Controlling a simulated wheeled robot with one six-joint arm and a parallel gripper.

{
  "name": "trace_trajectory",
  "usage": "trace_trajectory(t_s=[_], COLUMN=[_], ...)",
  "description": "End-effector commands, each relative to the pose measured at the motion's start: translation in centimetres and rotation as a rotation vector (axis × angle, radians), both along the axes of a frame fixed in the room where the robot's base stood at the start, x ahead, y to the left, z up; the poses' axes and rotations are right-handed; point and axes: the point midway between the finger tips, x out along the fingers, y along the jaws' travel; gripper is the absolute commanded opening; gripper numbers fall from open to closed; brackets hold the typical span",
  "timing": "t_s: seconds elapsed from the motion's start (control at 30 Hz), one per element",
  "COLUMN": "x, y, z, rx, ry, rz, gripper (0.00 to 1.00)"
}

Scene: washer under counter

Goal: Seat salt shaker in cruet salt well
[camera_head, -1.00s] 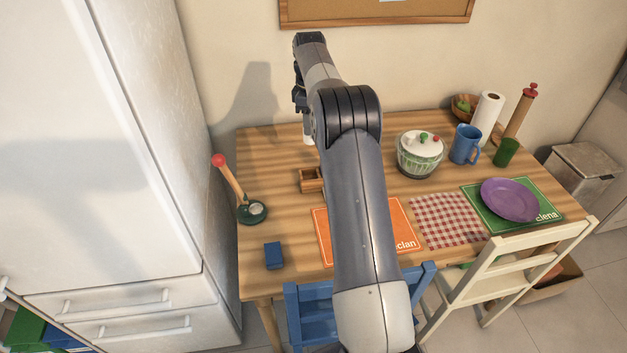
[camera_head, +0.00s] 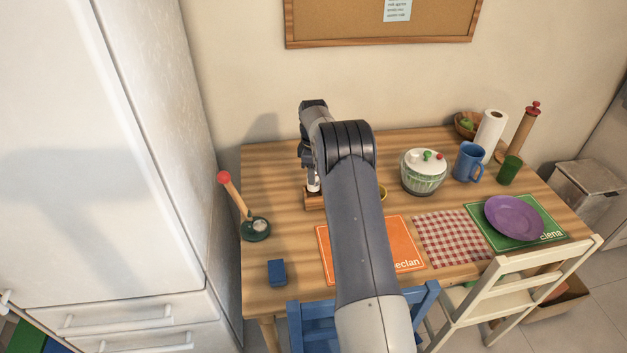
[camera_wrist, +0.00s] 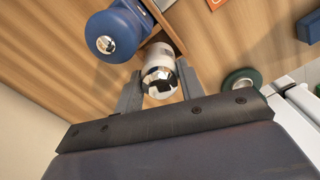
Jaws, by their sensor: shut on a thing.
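The salt shaker is white with a shiny metal cap. It shows in the wrist view (camera_wrist: 159,66) between my two fingers, and in the head view (camera_head: 313,184) below my gripper (camera_head: 309,166). My gripper (camera_wrist: 160,82) is shut on it, cap toward the wrist camera. The wooden cruet (camera_head: 314,202) is directly below the shaker in the head view, partly hidden by my arm. A wooden edge of it (camera_wrist: 166,20) shows past the shaker in the wrist view. The shaker's base and the salt well are hidden.
A green-based stand with a red-knobbed stick (camera_head: 256,229) is left of the cruet, and a blue block (camera_head: 276,272) nearer the front. An orange placemat (camera_head: 405,256) and a lidded bowl (camera_head: 423,172) lie to the right. The table's back left is clear.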

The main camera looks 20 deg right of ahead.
Motion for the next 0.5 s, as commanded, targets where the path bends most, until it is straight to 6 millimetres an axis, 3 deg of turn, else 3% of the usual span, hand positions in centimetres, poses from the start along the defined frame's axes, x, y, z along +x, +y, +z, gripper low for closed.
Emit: trace_trajectory(t_s=[0.3, 0.5], x=[-0.1, 0.0], y=[0.0, 0.0], z=[-3.6, -3.9], rx=[0.001, 0.0], ry=[0.003, 0.0], rz=[0.0, 0.0], gripper=[0.12, 0.12])
